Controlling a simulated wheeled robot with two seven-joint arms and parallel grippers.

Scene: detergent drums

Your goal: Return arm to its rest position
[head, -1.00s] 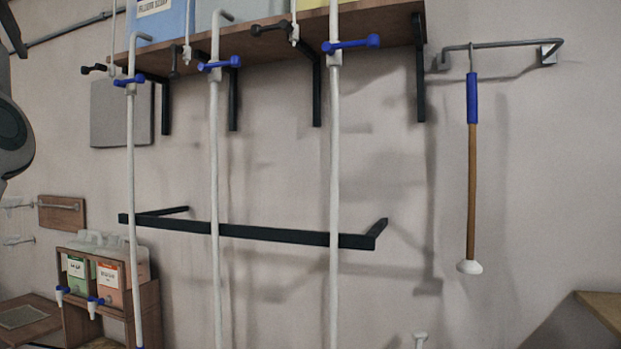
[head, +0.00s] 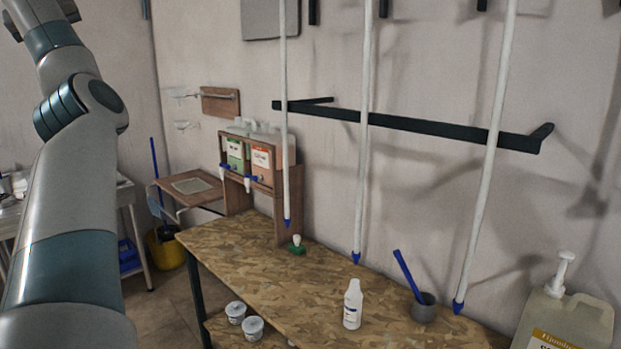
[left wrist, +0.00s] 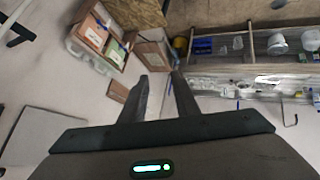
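My left arm (head: 65,215) rises along the left side of the head view and leaves the frame at the top, so its gripper is outside that view. In the left wrist view my left gripper (left wrist: 161,76) shows two dark fingers with a gap between the tips. Nothing is held between them. The gripper is in free air, and the room appears tilted behind it. My right arm and gripper are in neither view.
White tubes (head: 364,120) hang in front of a dark wall rail (head: 430,126). A large jug (head: 565,320) stands at lower right.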

